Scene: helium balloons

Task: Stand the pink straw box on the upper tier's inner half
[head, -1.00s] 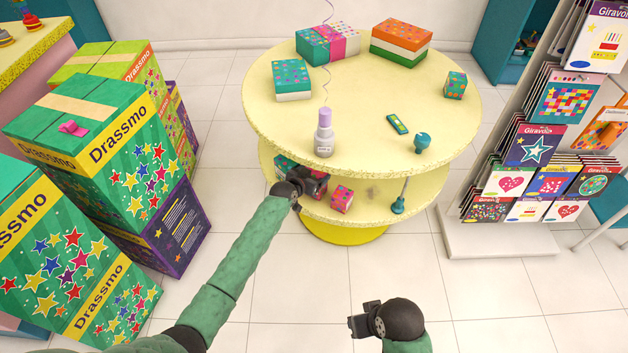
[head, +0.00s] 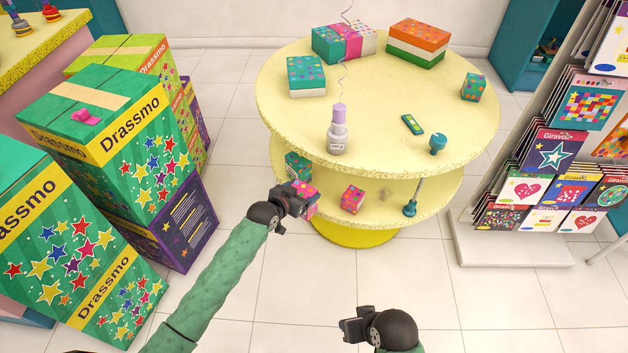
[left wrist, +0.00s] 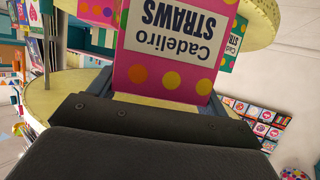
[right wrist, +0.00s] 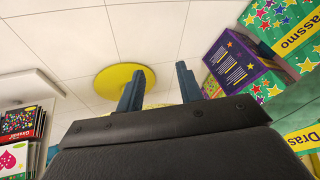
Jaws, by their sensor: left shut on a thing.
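The pink straw box (head: 309,206) is in my left gripper (head: 300,199), in front of the round stand's left front edge, around lower-tier height. In the left wrist view the pink straw box (left wrist: 170,45) fills the top middle, with dots and an upside-down "Cadeliro STRAWS" label. The gripper is shut on it. The stand's upper tier (head: 385,108) is yellow and holds things mostly along its back and front. My right gripper (head: 352,326) is low in front of the stand, open and empty; its two fingers (right wrist: 160,90) stand apart in the right wrist view.
A bottle (head: 337,135) stands at the upper tier's front, with a green packet (head: 412,124) and teal knob (head: 437,143) to its right. The lower tier (head: 385,200) holds a teal box (head: 298,166) and another pink box (head: 352,199). Stacked cartons (head: 110,140) stand left, a card rack (head: 545,190) right.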

